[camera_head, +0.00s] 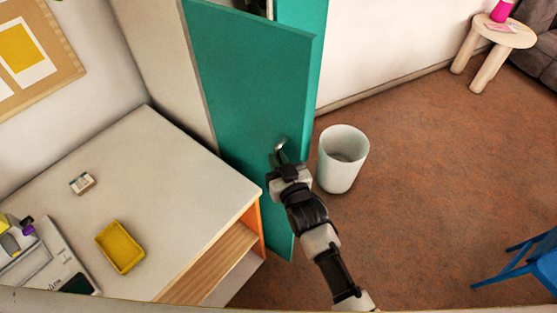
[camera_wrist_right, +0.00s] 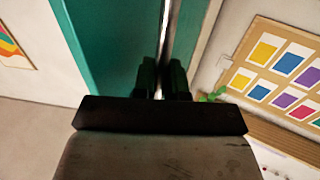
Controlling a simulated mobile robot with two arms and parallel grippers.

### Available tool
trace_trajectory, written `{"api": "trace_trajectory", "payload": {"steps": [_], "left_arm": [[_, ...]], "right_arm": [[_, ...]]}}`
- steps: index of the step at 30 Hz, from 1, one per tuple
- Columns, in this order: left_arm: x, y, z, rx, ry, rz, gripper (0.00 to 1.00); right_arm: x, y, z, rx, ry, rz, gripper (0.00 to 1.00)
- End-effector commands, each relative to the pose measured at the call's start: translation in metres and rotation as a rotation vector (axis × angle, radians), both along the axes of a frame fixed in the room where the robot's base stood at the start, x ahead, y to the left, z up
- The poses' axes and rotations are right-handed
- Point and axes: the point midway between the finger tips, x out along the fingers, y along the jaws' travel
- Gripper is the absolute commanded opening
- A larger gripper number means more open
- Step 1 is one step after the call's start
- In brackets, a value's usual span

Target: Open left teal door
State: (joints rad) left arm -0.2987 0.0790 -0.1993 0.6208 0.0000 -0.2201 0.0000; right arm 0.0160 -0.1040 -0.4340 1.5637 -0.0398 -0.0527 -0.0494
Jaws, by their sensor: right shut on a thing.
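The teal door (camera_head: 240,75) stands upright behind the desk, and a second teal panel (camera_head: 303,14) shows behind its upper right edge. A gap with something dark and light in it shows between them at the top, so the door looks ajar. A metal handle (camera_head: 281,145) is on the door's lower right part. My right gripper (camera_head: 279,160) is at this handle. In the right wrist view the fingers of my right gripper (camera_wrist_right: 162,80) are shut around the long metal handle bar (camera_wrist_right: 167,40), beside the teal door (camera_wrist_right: 115,45). My left gripper is not in view.
A white desk (camera_head: 150,180) with a yellow tray (camera_head: 120,248) and a small box (camera_head: 82,183) stands left of my right arm. A pale waste bin (camera_head: 343,160) stands close to its right. A blue chair (camera_head: 525,265) is far right. The brown floor between is clear.

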Motion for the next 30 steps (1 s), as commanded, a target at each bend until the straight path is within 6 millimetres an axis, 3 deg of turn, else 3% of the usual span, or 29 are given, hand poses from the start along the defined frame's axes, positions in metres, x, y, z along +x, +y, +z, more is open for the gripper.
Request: {"api": "trace_trajectory", "payload": {"steps": [4,5,9,20,30], "left_arm": [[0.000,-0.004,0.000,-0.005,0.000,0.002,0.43],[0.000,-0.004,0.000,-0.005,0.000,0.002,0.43],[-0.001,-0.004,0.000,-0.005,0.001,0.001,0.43],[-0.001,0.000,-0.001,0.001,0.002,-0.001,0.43],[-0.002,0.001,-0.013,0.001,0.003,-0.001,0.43]], "right_arm": [[0.001,0.002,0.004,0.007,-0.008,0.002,0.00],[0.001,0.002,0.004,0.007,-0.008,0.002,0.14],[0.000,0.001,0.003,0.006,-0.005,0.001,0.35],[-0.005,-0.002,0.000,0.002,-0.001,0.000,0.37],[-0.062,-0.028,-0.002,0.003,-0.001,0.001,0.37]]}}
